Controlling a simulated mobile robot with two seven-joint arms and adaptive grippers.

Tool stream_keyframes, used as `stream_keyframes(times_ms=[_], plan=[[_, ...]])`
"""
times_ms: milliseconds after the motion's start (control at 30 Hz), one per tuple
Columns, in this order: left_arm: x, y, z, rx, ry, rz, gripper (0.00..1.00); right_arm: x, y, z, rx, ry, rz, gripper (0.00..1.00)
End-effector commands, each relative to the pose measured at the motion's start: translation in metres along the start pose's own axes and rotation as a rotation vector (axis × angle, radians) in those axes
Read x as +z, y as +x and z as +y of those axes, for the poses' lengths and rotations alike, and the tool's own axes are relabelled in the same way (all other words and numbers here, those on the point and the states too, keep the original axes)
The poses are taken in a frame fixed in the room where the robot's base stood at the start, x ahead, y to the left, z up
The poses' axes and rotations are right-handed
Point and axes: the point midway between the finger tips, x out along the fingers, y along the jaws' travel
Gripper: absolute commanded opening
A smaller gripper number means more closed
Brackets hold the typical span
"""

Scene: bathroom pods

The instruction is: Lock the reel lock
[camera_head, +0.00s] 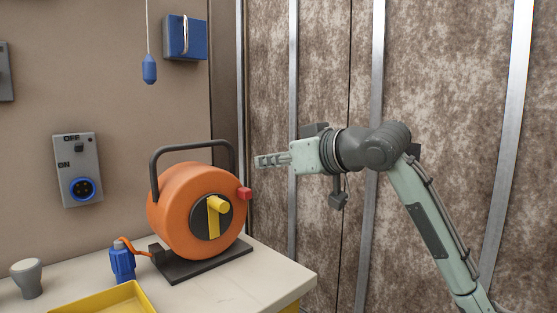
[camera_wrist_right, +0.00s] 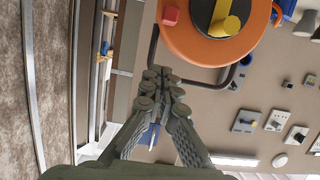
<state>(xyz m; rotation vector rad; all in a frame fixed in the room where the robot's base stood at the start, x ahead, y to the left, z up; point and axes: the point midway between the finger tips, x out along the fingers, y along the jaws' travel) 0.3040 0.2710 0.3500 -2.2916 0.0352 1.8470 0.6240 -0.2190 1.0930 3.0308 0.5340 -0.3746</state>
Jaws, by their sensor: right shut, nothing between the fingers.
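An orange cable reel (camera_head: 180,218) stands on a dark base on the counter, with a black tube handle over it. A yellow crank (camera_head: 214,214) sits on its dark hub. A small red block (camera_head: 244,194) sticks out at the reel's upper right rim; I take it to be the reel lock. My right gripper (camera_head: 260,161) is shut and empty, above and right of the red block and apart from it. In the right wrist view the shut fingers (camera_wrist_right: 163,76) are near the handle, with the red block (camera_wrist_right: 170,15) beyond them. My left gripper is not in view.
A blue plug (camera_head: 122,262) on an orange cable and a yellow tray (camera_head: 108,300) are on the counter (camera_head: 255,281). A grey knob-shaped object (camera_head: 27,277) stands at left. A switched socket (camera_head: 78,170) is on the wall. The space right of the reel is free.

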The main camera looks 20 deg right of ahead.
Motion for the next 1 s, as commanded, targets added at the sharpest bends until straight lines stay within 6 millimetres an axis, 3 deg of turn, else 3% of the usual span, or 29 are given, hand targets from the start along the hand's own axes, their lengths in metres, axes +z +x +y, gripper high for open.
stream_keyframes(times_ms=[233,300,500,1000], plan=[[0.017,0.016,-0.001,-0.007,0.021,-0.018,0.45,0.002,0.051,-0.001,-0.001,0.002,-0.003,0.0],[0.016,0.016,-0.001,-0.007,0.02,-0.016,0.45,0.017,0.052,0.0,0.0,0.001,-0.004,0.0],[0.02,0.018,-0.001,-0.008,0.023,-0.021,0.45,0.035,0.056,0.0,0.0,-0.001,-0.001,0.0],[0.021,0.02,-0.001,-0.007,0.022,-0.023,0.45,0.041,0.057,0.002,0.001,0.0,0.0,0.0]])
